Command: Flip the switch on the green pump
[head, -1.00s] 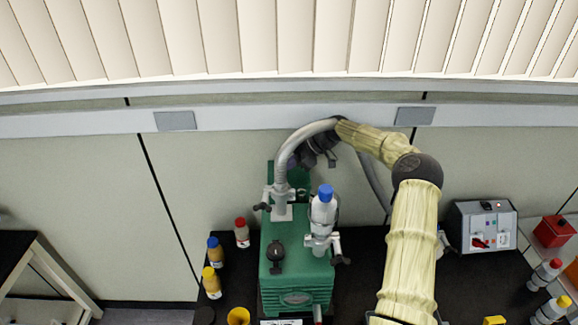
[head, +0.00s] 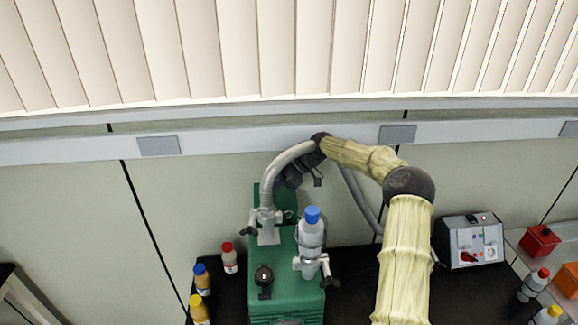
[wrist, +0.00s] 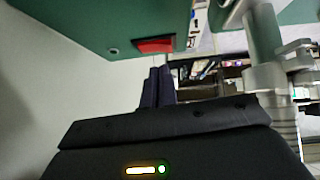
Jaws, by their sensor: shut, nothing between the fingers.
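The green pump (head: 285,300) stands on the dark bench, with a grey hose and a clear blue-capped bottle on top. In the wrist view its green housing (wrist: 85,25) fills the upper left, seen close up. A red switch (wrist: 155,45) sits on that housing. My gripper (wrist: 160,72) is shut and empty; its dark fingertips point up just below the red switch, with a small apparent gap. In the head view my gripper (head: 293,178) is at the back of the pump, partly hidden by the hose. The switch is hidden in that view.
The grey hose (head: 275,175) arches close to my gripper. The blue-capped bottle (head: 311,232) stands in front of it. A metal fitting (wrist: 265,45) is at the right in the wrist view. A grey control box (head: 468,240) stands right of my arm; small bottles (head: 202,280) stand left.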

